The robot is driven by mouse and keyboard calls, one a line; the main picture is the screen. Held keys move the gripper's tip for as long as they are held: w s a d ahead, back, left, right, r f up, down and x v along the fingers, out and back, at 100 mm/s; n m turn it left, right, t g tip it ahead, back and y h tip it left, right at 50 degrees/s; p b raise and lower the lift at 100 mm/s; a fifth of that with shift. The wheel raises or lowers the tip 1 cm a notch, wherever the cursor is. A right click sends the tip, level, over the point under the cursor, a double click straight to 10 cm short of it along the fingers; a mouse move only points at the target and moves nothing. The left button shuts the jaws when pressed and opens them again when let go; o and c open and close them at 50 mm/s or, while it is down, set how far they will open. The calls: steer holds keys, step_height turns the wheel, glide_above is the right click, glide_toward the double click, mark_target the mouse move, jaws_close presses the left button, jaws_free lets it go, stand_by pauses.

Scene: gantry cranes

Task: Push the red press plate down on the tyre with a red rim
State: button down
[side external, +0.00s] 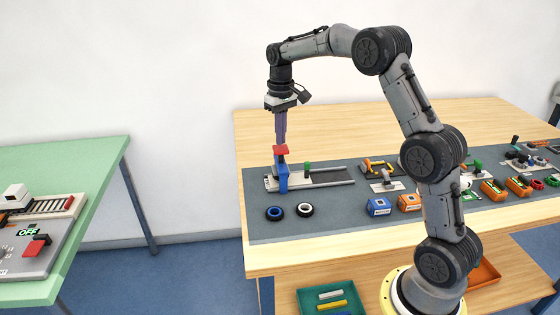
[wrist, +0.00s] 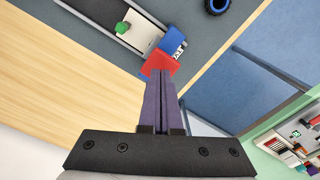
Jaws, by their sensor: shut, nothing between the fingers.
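The red press plate (side external: 281,150) sits on top of the blue press post (side external: 282,180) at the left end of a grey slide base. In the wrist view the red plate (wrist: 158,62) lies just beyond my fingertips. My gripper (side external: 281,143) points straight down, shut and empty, with its tips at or just above the plate; I cannot tell whether they touch. I see no tyre with a red rim under the press; that spot is hidden. Two tyres lie on the mat in front, one with a blue rim (side external: 274,212) and one with a white rim (side external: 305,210).
A green knob (side external: 307,167) stands on the slide base, right of the press. A blue box (side external: 378,206), an orange box (side external: 408,202) and several small devices lie farther right. A green table (side external: 90,160) stands at the left. The mat's front left is mostly clear.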

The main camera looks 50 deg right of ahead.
mark_target(281, 148)
steer(key=shift+f, duration=1.75)
steer(key=shift+r, duration=0.1)
steer(key=shift+r, duration=4.15)
